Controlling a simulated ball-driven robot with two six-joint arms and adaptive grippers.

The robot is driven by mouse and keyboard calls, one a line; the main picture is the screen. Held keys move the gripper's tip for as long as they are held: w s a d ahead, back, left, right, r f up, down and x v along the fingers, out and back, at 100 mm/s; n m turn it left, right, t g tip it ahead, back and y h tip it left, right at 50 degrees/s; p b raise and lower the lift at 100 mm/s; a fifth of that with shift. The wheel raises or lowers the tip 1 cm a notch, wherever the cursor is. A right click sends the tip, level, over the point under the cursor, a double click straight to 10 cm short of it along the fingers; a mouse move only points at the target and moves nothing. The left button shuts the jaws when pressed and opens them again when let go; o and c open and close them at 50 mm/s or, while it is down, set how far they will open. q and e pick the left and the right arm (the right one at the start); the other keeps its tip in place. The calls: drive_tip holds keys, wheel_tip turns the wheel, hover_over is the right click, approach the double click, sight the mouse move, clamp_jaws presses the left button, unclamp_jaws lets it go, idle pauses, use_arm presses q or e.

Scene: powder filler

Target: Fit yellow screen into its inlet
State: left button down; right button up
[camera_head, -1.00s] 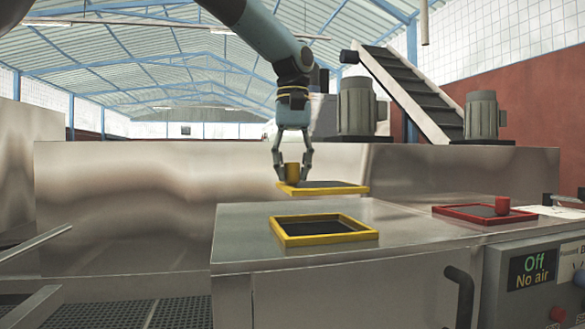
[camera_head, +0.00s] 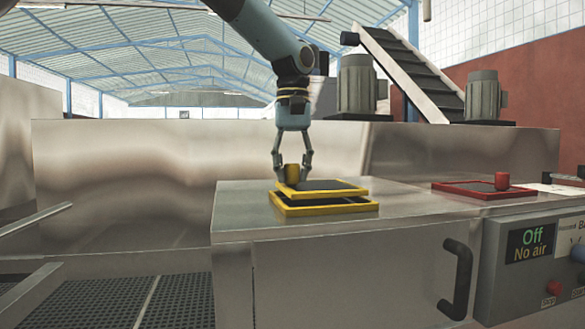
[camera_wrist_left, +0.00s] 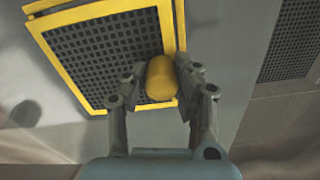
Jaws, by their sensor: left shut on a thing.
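The yellow screen (camera_head: 335,187) is a flat yellow frame with dark mesh and a yellow knob (camera_head: 292,174) at its left end. My left gripper (camera_head: 292,178) is shut on that knob. The screen is just above the yellow-framed inlet (camera_head: 330,209) in the steel cabinet top, and hides most of its opening. I cannot tell whether they touch. The left wrist view shows the mesh (camera_wrist_left: 105,45) and the knob (camera_wrist_left: 161,78) between my fingers, with a second yellow edge beside the screen's frame. My right gripper is not in view.
A red screen (camera_head: 480,189) with a red knob lies further right on the steel cabinet top (camera_head: 405,200). A steel wall (camera_head: 150,170) stands behind. A control panel (camera_head: 535,250) reading "Off, No air" and a black handle (camera_head: 458,280) are on the front.

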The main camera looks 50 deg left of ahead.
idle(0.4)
use_arm(q)
drive_tip(key=shift+p, duration=0.35)
idle(0.4)
drive_tip(key=shift+p, duration=0.65)
idle(0.5)
drive_tip(key=shift+f+b, duration=0.65)
drive_tip(key=shift+f, duration=0.55)
drive_tip(key=c, duration=1)
unclamp_jaws()
drive_tip(key=shift+o, duration=0.3)
drive_tip(key=shift+w+d, duration=0.1)
drive_tip(key=shift+w, duration=0.05)
